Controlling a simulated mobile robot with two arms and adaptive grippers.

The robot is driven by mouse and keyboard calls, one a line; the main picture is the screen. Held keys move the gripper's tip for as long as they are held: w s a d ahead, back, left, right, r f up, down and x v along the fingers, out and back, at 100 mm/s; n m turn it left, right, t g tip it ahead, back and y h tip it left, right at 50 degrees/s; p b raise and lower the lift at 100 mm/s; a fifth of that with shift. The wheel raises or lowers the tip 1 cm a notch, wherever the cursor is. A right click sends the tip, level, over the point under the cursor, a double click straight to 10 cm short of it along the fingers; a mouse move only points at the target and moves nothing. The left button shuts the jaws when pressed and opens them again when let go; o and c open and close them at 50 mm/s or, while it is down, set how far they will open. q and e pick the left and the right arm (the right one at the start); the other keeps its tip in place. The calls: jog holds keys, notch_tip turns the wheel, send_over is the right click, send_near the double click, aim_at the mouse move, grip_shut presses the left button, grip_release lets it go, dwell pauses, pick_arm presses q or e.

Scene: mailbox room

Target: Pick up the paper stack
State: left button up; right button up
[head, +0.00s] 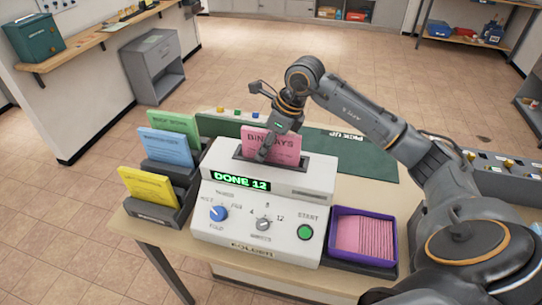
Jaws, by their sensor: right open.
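A pink paper stack (286,147) stands upright in the top slot of a white folding machine (262,208), whose green display reads "DONE 12". A second group of pink papers (365,236) lies in a purple tray (388,213) at the machine's right. My right gripper (266,146) comes from behind and above and is open at the left part of the upright pink stack. One finger shows in front of the stack; I cannot tell whether it touches the paper. My left gripper is not in view.
Green, blue and yellow paper stacks (150,187) stand in dark holders left of the machine. A dark green mat (350,152) marked "PICK UP" lies behind it, mostly bare.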

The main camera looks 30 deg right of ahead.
jog(key=shift+f+b, duration=0.25)
jog(key=shift+b, duration=0.05)
dwell(0.4)
grip_shut()
